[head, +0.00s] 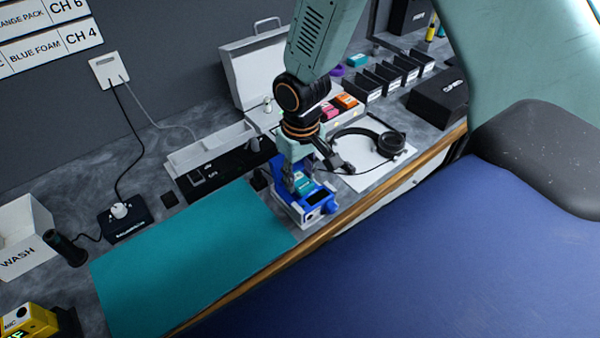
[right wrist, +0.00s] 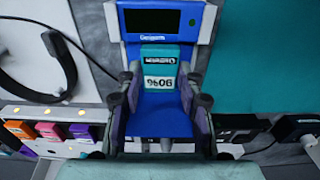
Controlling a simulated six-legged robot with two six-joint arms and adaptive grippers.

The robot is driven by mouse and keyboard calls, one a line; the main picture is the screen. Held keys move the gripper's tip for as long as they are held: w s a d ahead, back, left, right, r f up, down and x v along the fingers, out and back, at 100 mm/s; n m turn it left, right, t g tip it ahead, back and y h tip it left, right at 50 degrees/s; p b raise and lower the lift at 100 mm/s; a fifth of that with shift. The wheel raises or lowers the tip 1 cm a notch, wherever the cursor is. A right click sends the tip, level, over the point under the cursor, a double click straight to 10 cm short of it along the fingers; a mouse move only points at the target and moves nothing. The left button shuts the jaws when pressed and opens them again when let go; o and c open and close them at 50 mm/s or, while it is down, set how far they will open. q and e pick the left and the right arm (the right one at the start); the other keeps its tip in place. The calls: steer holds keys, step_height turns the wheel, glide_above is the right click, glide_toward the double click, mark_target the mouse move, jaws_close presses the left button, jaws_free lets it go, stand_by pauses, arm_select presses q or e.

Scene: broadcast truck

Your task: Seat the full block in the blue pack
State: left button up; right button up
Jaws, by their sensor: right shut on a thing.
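The teal block (right wrist: 159,55), with a white label that reads 90% upside down, is between the fingers of my right gripper (right wrist: 160,88). The block overlaps the bay in view; I cannot tell how deep it sits. My left gripper is not in view.
The teal mat (head: 190,260) is clear. Headphones (head: 367,143) lie on a white sheet right of the pack. A charger row holds an orange block (right wrist: 18,128), a pink block (right wrist: 49,130) and a purple block (right wrist: 80,131), with yellow lights. A yellow pack (head: 27,318) stands at the lower left.

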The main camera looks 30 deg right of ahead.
steer(key=shift+w, duration=0.15)
stand_by(0.3)
steer(key=shift+f, duration=0.15)
steer(key=shift+f, duration=0.4)
steer(key=shift+f+b, duration=0.35)
steer(key=shift+b, duration=0.05)
steer(key=o, duration=1.2)
steer(key=shift+r, duration=0.1)
